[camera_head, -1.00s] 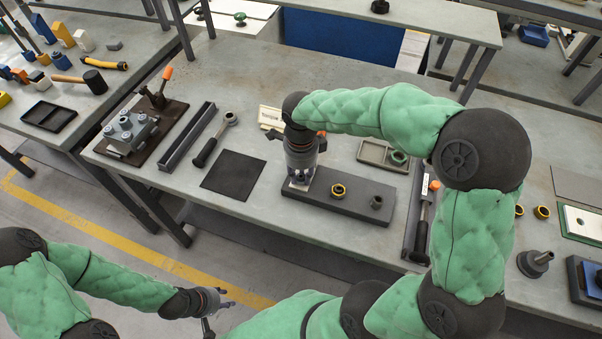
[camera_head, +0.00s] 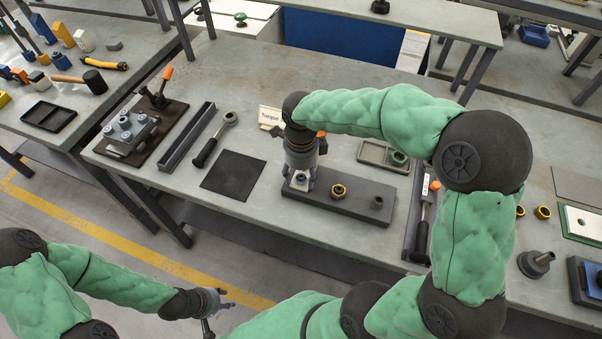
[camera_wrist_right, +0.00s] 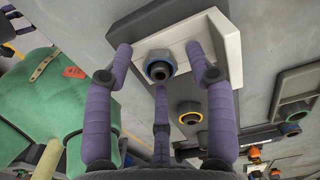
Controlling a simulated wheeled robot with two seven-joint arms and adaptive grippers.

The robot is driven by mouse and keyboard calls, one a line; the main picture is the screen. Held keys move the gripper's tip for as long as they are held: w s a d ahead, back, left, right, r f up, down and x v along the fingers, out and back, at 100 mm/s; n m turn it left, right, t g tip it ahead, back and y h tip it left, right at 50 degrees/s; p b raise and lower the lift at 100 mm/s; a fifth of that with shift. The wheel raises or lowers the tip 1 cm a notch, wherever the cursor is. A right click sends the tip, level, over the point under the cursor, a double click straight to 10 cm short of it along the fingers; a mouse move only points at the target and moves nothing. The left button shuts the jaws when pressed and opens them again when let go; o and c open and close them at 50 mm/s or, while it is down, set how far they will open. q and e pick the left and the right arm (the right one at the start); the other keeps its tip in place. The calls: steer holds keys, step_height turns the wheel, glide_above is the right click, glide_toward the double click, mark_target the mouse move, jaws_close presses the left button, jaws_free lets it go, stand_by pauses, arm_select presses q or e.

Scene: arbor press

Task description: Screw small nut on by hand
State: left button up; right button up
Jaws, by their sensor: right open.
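My right gripper (camera_head: 299,180) points down over the left end of a dark grey block (camera_head: 348,196) on the bench. In the right wrist view its purple fingers (camera_wrist_right: 160,72) are spread apart. A dark nut with a blue ring (camera_wrist_right: 160,66) sits around a post on a pale plate between them, with visible gaps to the fingers. A yellow-ringed nut (camera_head: 339,190) sits mid-block; it also shows in the wrist view (camera_wrist_right: 190,113). A bare grey post (camera_head: 377,202) stands at the block's right end. My left gripper (camera_head: 228,298) is empty, fingers apart, off the bench's front edge.
A black mat (camera_head: 233,175) and a ratchet wrench (camera_head: 214,141) lie left of the block. A grey tray (camera_head: 372,154) holding a green-ringed part is behind it. A narrow tray with an orange-tipped tool (camera_head: 422,222) lies to the right. A "Torque" card (camera_head: 270,116) stands behind my right gripper.

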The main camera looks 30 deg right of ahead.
steer(key=shift+r, duration=0.1)
step_height(320, 180, up, 12)
stand_by(0.5)
